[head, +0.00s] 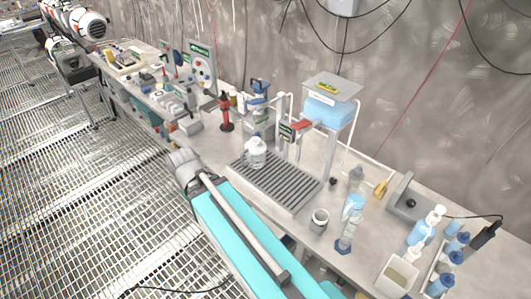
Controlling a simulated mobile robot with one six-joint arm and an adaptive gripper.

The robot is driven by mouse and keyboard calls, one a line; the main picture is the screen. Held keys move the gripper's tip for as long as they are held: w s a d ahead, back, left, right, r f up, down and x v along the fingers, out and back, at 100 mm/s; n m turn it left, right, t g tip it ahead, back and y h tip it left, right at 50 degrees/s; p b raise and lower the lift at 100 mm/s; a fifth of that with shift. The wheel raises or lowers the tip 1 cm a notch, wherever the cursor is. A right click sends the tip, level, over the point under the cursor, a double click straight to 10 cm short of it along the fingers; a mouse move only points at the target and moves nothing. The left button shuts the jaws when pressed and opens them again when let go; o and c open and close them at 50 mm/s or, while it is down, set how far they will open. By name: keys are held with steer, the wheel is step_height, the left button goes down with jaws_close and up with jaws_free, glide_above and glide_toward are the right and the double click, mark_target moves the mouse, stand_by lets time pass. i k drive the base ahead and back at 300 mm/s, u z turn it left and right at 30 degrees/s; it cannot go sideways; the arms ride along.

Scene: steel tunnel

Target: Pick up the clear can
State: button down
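A whitish, translucent can (256,153) stands upright at the back left of the grey slatted drain tray (258,185) on the bench; it looks like the clear can. Its surface is small in this view, so its handle and cap are hard to make out. My turquoise and grey arm reaches up from the bottom edge, in front of the bench, and its grey joint is left of the tray. I cannot make out my gripper or its fingers. Nothing of my arm touches the can.
Behind the tray stand a blue tank on a frame (328,108), a red-marked post (295,128) and a red bottle (225,113). A small pale cup (319,220) and clear bottles (350,215) stand to the right. A wall closes the back; grated floor (70,200) lies left.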

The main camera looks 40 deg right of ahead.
mark_target(254, 150)
steer(key=z, duration=0.85)
